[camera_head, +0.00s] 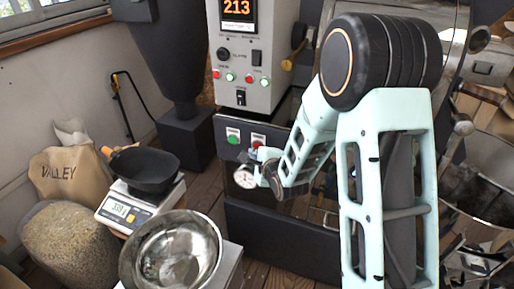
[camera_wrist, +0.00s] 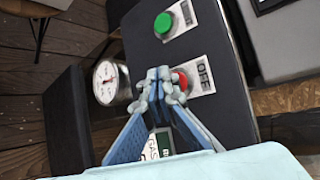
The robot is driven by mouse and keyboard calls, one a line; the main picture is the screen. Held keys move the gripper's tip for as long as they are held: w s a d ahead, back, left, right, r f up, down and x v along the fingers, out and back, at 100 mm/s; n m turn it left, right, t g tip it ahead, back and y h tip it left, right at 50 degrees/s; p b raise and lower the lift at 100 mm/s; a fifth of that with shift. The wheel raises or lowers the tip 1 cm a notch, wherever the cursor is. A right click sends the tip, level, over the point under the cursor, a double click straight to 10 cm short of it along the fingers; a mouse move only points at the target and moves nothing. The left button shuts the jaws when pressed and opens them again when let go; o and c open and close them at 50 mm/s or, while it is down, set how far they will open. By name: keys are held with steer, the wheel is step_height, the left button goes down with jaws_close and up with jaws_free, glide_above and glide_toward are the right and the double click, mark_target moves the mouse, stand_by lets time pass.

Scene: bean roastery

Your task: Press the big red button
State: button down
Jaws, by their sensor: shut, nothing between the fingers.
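The big red button (camera_wrist: 183,80) sits on a white label plate marked OFF on a dark panel in the wrist view. My gripper (camera_wrist: 160,78) is shut and empty, its pale blue fingertips close together right beside the red button and covering part of it. I cannot tell whether they touch it. In the head view, the red button (camera_head: 256,144) shows just above my gripper (camera_head: 262,155), on the front of the dark machine base. The big green button (camera_wrist: 163,23) is on its own plate beside the red one.
A round dial gauge (camera_wrist: 107,82) sticks out close to my fingers. Above the panel, a grey control box (camera_head: 252,60) with a display reading 213 carries several small buttons. A scale (camera_head: 141,208) with a black pan and a metal bowl (camera_head: 172,252) stand at the left.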

steer(key=shift+w, duration=0.15)
steer(key=shift+w+d, duration=0.15)
steer(key=shift+w, duration=0.1)
steer(key=shift+w+d, duration=0.1)
steer(key=shift+w, duration=0.35)
stand_by(0.8)
steer(key=shift+s+b, duration=0.1)
steer(key=shift+b, duration=0.2)
steer(key=shift+s+a, duration=0.2)
steer(key=shift+s, duration=0.55)
steer(key=s, duration=0.1)
steer(key=s+a+b, duration=0.1)
steer(key=s, duration=0.2)
steer(key=shift+s+a, duration=0.35)
steer(key=shift+a, duration=0.05)
